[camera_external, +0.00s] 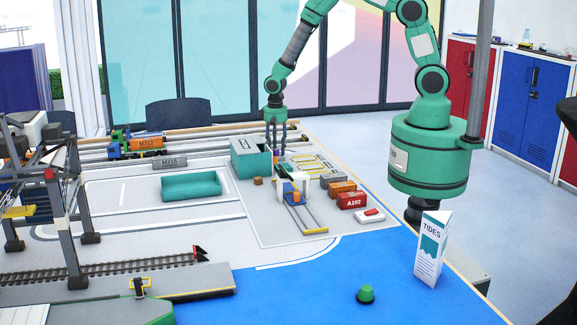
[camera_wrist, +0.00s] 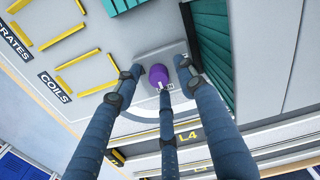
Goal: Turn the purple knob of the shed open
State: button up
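The purple knob (camera_wrist: 158,76) shows in the wrist view on a light grey plate, with white lettering just below it that is partly hidden. My gripper (camera_wrist: 160,79) has three dark blue fingers spread around the knob, with visible gaps; it is open and holds nothing. The teal shed (camera_external: 250,158) is a box with a grey top near the middle of the table in the external view. My gripper (camera_external: 275,148) points down at its right side. A ribbed teal wall (camera_wrist: 212,45) stands right of the knob in the wrist view. The knob is not clear in the external view.
A small white gantry crane (camera_external: 294,187) stands just in front of the shed, with red and orange containers (camera_external: 351,200) to its right. An open teal tray (camera_external: 191,187) lies left. The blue front of the table (camera_external: 300,285) is mostly clear.

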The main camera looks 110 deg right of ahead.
notch_tip(320, 180, up, 12)
dwell(1.0)
dwell(0.5)
notch_tip(320, 180, up, 14)
jog(key=n+t, duration=0.1)
jog(key=n, duration=0.2)
send_over(276, 150)
jog(key=a, duration=0.8)
jog(key=s+a+r+n+t, duration=0.1)
jog(key=s+a+r+n, duration=0.3)
jog(key=a+r, duration=0.65)
jog(key=s+a+r+n+t, duration=0.1)
jog(key=s+a+r+n, duration=0.1)
jog(key=s+a+r, duration=0.2)
jog(key=s+a+r+n+t, duration=0.1)
jog(key=s+a+r+n, duration=0.1)
jog(key=s+a, duration=0.3)
jog(key=s+a+r+n+t, duration=0.1)
jog(key=s+a+r, duration=0.4)
jog(key=s, duration=0.6)
jog(key=shift+r+n+t, duration=0.3)
jog(key=shift+r+n, duration=0.05)
jog(key=shift+n, duration=0.45)
